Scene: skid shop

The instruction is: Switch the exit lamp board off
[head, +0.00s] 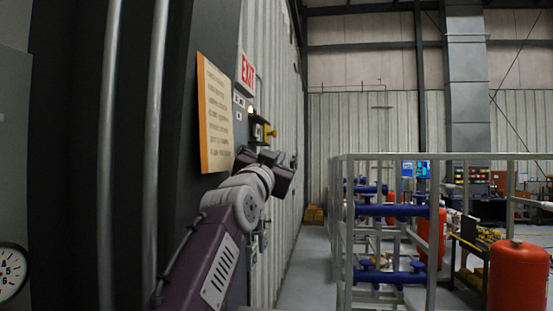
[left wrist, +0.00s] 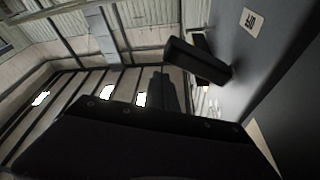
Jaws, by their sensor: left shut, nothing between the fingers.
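The exit lamp board is a small dark box (head: 258,132) with a yellow knob on the left wall, seen edge-on in the head view, below the red and white EXIT sign (head: 247,73). A small pale yellow lamp (head: 250,110) shows at its top. My left gripper (head: 294,160) is shut and empty, just below and right of the box; contact cannot be told. In the left wrist view, a dark panel bears an upside-down white label (left wrist: 252,20), apparently OFF. A dark bar (left wrist: 198,60) juts beside the panel; I cannot tell whether it is a lever.
A yellowed notice (head: 215,115) hangs on the dark wall, left of the board. Vertical pipes (head: 155,120) run nearer me. A grey railing (head: 343,230) with blue pipes and red tanks stands right.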

